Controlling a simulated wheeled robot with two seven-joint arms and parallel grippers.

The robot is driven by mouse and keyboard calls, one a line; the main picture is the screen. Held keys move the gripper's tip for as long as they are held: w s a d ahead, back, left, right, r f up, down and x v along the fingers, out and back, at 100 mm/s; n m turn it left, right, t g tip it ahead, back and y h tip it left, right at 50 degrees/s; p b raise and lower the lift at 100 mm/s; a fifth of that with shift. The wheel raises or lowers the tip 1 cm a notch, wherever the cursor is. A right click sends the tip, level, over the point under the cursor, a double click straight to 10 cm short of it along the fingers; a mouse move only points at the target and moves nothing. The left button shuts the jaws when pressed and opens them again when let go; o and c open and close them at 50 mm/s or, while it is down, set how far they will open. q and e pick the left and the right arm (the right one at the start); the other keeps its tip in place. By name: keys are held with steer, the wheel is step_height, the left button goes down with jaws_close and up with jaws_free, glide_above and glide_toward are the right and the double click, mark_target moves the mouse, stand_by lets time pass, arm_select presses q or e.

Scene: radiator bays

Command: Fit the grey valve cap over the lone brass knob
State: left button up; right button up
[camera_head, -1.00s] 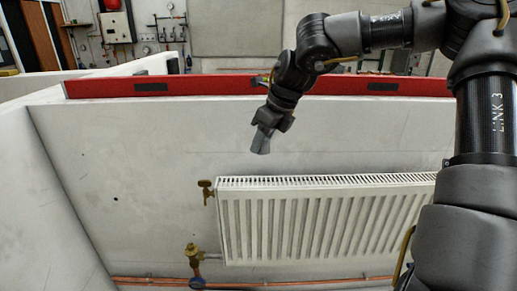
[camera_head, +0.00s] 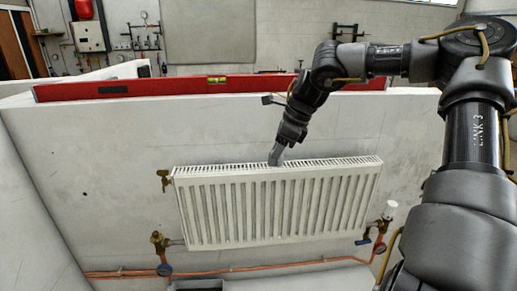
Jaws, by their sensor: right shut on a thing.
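My right gripper (camera_head: 277,155) points down in front of the wall, at the middle of the radiator's top edge in the picture. It is shut on a small grey piece, probably the grey valve cap (camera_head: 275,159); its shape is hard to make out. A brass valve (camera_head: 158,241) with a bare brass top stands at the radiator's lower left. A smaller brass fitting (camera_head: 163,180) sticks out at the upper left. A valve with a white cap (camera_head: 390,208) is at the lower right. The gripper is well apart from all of these. My left gripper is out of view.
The white ribbed radiator (camera_head: 275,205) hangs on the pale wall panel (camera_head: 110,150). Copper pipes (camera_head: 235,270) run below it. A red spirit level (camera_head: 130,90) lies along the panel's top edge. A pale wall closes off the left side.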

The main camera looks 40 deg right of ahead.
steer(key=s+d+f+n+y, duration=0.1)
steer(key=s+d+f+n, duration=0.1)
steer(key=s+d+f, duration=0.75)
steer(key=s+a+f+n+g, duration=0.1)
steer(key=s+a+f+n, duration=0.3)
steer(key=f, duration=0.5)
steer(key=s+a+f+n+g, duration=0.1)
steer(key=s+a+f, duration=0.1)
steer(key=a+f, duration=0.5)
steer(key=w+a+f+n+g, duration=0.1)
steer(key=w+a+f+n, duration=0.15)
steer(key=a, duration=0.45)
steer(key=w+a+f+n+g, duration=0.2)
steer(key=a+n, duration=0.2)
steer(key=a, duration=0.3)
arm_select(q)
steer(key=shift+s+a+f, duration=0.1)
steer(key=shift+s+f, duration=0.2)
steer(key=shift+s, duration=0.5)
arm_select(e)
steer(key=w+a+r+n+g, duration=0.1)
steer(key=w+a+r+n, duration=0.4)
steer(key=a+r, duration=0.5)
steer(key=w, duration=0.2)
steer(key=shift+w+g, duration=0.35)
steer(key=shift+g, duration=0.05)
